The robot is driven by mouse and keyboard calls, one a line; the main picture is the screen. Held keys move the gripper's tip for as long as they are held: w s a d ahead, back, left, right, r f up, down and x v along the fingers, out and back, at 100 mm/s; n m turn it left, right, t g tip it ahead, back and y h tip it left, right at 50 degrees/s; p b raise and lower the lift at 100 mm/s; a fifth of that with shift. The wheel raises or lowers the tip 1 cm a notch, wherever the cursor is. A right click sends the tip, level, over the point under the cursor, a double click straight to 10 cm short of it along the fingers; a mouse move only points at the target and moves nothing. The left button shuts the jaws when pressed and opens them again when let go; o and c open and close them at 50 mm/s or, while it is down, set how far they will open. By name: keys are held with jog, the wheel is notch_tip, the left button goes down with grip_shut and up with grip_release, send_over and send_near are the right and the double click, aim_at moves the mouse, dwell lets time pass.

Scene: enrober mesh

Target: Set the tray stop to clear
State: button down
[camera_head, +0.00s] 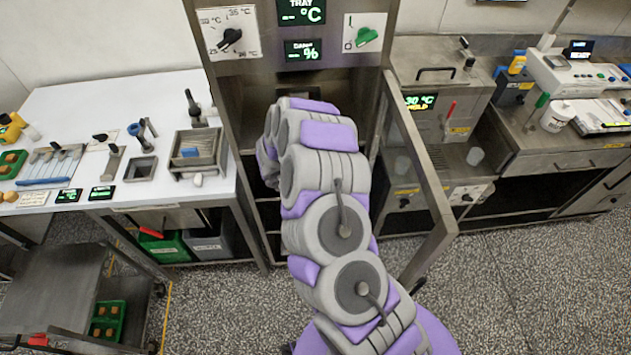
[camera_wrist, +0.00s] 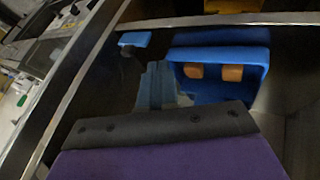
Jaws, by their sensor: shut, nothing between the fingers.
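In the wrist view my gripper (camera_wrist: 157,87) is shut and empty, its blue-grey fingers pointing into a dark cabinet. A small blue-topped lever (camera_wrist: 135,39) on a dark stem stands beyond and left of the fingertips, apart from them. It may be the tray stop; I see no label and cannot tell its setting. A blue tray (camera_wrist: 262,72) with orange-brown pieces (camera_wrist: 230,73) lies just right of the fingers. In the head view my arm reaches into the steel cabinet (camera_head: 230,85) and hides the lever, the tray and my gripper.
The cabinet's door (camera_head: 420,165) stands open right of my arm. Above the opening are a black knob (camera_head: 230,38) and a green knob (camera_head: 366,36). A metal edge (camera_wrist: 230,19) crosses beyond the tray. A white table (camera_head: 70,100) with tools stands left; steel counters (camera_head: 540,140) stand right.

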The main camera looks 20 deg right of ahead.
jog(key=d+f, duration=0.1)
jog(key=d, duration=0.1)
jog(key=d+f+b, duration=0.1)
jog(key=d, duration=0.1)
jog(key=d+f+b, duration=0.1)
jog(key=d, duration=0.1)
jog(key=shift+s+d+f, duration=0.1)
jog(key=shift+d+f, duration=0.2)
jog(key=shift+d, duration=0.1)
jog(key=d+p, duration=0.1)
jog(key=p, duration=0.3)
jog(key=shift+s+r, duration=0.1)
jog(key=shift+r, duration=0.25)
jog(key=shift+p, duration=0.75)
jog(key=shift+s+f+p, duration=0.2)
jog(key=shift+f+p, duration=0.05)
jog(key=shift+p, duration=0.8)
jog(key=shift+a, duration=0.15)
